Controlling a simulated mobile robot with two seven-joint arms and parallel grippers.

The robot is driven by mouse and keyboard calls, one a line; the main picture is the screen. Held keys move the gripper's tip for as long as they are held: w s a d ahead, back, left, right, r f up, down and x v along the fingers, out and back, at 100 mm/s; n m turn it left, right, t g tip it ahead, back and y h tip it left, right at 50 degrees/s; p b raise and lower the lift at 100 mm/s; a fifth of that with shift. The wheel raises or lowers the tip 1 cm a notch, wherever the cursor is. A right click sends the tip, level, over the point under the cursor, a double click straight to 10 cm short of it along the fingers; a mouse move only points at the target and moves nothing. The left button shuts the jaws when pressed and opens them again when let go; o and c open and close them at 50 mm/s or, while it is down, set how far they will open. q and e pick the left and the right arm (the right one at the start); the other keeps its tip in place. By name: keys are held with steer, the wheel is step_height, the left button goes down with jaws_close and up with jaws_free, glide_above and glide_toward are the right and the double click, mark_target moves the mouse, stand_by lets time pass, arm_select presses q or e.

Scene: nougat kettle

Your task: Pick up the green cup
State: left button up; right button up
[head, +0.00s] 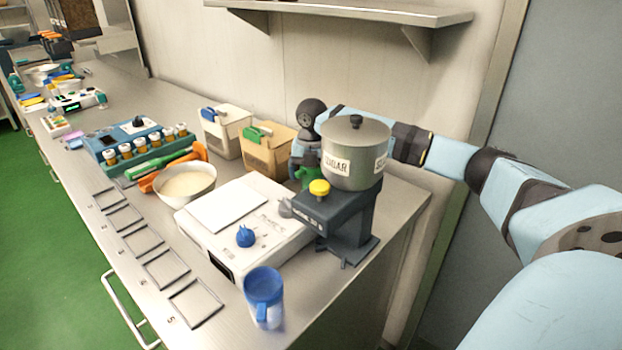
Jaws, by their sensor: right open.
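A green cup (305,175) stands at the back of the steel counter, largely hidden behind the sugar dispenser. Only a small green part of it shows. My right arm reaches in from the right, behind the dispenser. My right gripper (303,162) points down at the green cup, with its dark fingers open close around or beside it. The dispenser hides part of the fingers, so I cannot tell whether they touch the cup. My left gripper is not in view.
The sugar dispenser (345,215) with its metal pot (356,140) stands in front of my right gripper. A cardboard bin (265,158) is just left of it. A white scale (215,250), a white bowl (172,198) and a blue cup (264,300) are nearer. A wall shelf (350,12) hangs above.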

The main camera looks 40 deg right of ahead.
steer(key=c, duration=1.1)
